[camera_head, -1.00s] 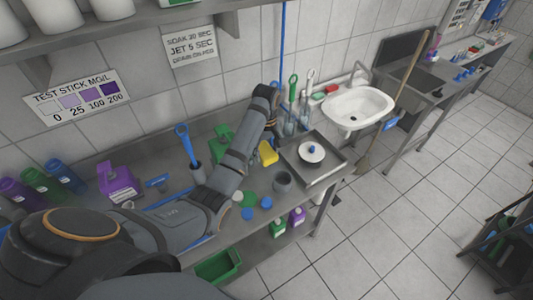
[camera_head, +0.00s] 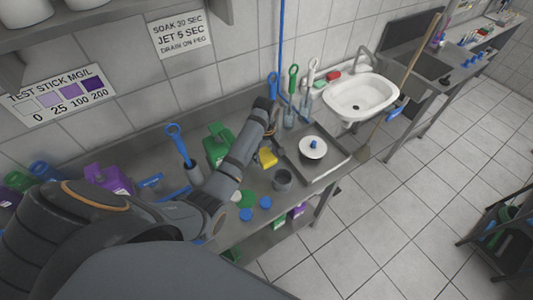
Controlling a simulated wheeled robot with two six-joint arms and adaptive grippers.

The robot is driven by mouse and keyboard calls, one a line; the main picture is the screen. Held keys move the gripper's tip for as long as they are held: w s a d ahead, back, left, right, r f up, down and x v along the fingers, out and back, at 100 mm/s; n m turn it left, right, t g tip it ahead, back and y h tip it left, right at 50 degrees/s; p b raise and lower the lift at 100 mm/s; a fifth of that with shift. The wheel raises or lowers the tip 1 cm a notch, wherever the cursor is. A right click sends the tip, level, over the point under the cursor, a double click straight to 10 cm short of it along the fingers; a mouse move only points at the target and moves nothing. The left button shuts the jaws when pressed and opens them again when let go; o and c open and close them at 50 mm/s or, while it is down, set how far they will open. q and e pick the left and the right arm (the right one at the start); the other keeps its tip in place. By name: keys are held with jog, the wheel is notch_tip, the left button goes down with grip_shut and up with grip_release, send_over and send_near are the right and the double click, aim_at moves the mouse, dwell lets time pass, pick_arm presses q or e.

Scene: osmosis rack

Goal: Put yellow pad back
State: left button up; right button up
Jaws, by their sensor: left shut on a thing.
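The yellow pad (camera_head: 267,158) shows beside my left forearm, above the steel counter and left of the grey tray. My left arm comes in from the lower left and bends at the wrist near the back of the counter. My left gripper (camera_head: 270,142) hangs below that wrist, by the pad, and is shut on it. The fingertips are small and partly hidden by the arm, so their exact hold on the pad is unclear. My right gripper is out of view.
A tray (camera_head: 336,174) with a white round piece (camera_head: 313,147) stands right of the pad. A grey cup (camera_head: 282,180) and blue discs (camera_head: 246,214) stand in front. A green jug (camera_head: 216,146) is left; upright brushes (camera_head: 291,95) stand behind. The sink (camera_head: 362,95) is farther right.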

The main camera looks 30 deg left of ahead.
pick_arm(q)
jog(key=shift+s+d+f, duration=0.15)
jog(key=shift+s+f, duration=0.15)
jog(key=shift+f, duration=0.3)
jog(key=shift+w+a+f, duration=0.3)
jog(key=shift+w+f, duration=0.05)
jog(key=shift+w, duration=0.15)
jog(key=shift+w+a+f, duration=0.1)
jog(key=shift+s+d+f, duration=0.1)
jog(key=shift+s+d, duration=0.15)
jog(key=shift+s, duration=0.1)
jog(key=shift+f, duration=0.25)
jog(key=o, duration=1.4)
jog(key=shift+w+a, duration=0.15)
jog(key=shift+o, duration=0.2)
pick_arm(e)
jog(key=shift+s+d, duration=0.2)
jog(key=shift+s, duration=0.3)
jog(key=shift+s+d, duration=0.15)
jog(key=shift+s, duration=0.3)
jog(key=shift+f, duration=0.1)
